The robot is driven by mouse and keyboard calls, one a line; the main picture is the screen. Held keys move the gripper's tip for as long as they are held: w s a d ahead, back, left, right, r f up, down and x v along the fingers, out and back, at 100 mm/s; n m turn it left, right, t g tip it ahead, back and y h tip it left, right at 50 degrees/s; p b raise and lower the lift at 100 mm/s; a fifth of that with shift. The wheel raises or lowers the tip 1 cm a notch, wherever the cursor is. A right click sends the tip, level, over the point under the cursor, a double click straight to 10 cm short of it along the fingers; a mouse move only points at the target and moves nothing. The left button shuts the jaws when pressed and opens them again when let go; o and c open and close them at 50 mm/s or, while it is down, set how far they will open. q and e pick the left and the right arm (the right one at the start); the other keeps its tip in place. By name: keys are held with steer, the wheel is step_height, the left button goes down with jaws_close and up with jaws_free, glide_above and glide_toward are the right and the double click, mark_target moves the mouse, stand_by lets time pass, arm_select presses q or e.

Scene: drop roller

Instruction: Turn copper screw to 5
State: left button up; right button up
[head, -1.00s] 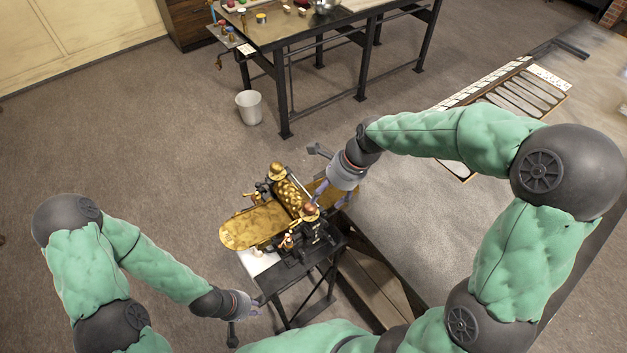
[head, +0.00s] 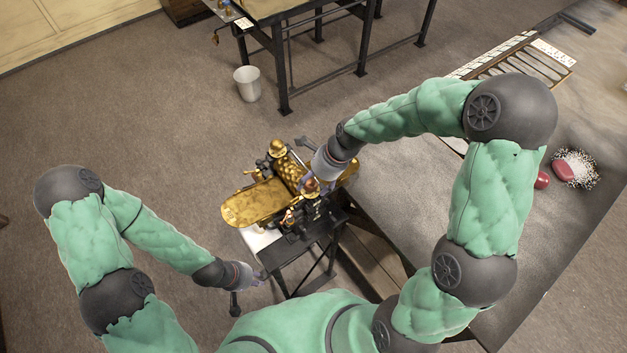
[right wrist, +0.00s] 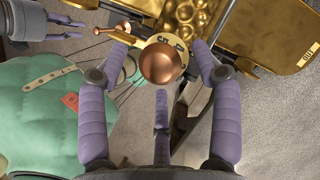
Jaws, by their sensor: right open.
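The brass drop roller machine (head: 262,203) stands on a small dark stand. Its near copper screw (head: 311,187) is partly covered by my right gripper (head: 316,184). In the right wrist view the round copper screw (right wrist: 162,65) sits between the two spread fingers of my right gripper (right wrist: 159,48), with a gap at each side. A cream dial (right wrist: 166,42) with dark digits shows behind it, partly hidden by the knob; I cannot read the setting. My left gripper (head: 256,276) hangs empty at the stand's near left; its fingers show apart in the right wrist view (right wrist: 66,27).
A large grey table (head: 420,215) lies right of the stand. A white bin (head: 247,84) and a dark workbench (head: 290,40) stand behind. Open floor lies to the left.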

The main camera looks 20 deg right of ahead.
steer(key=shift+w+a+f, duration=0.1)
steer(key=shift+f, duration=0.05)
steer(key=shift+c, duration=0.8)
steer(key=c, duration=1)
steer(key=shift+n, duration=0.3)
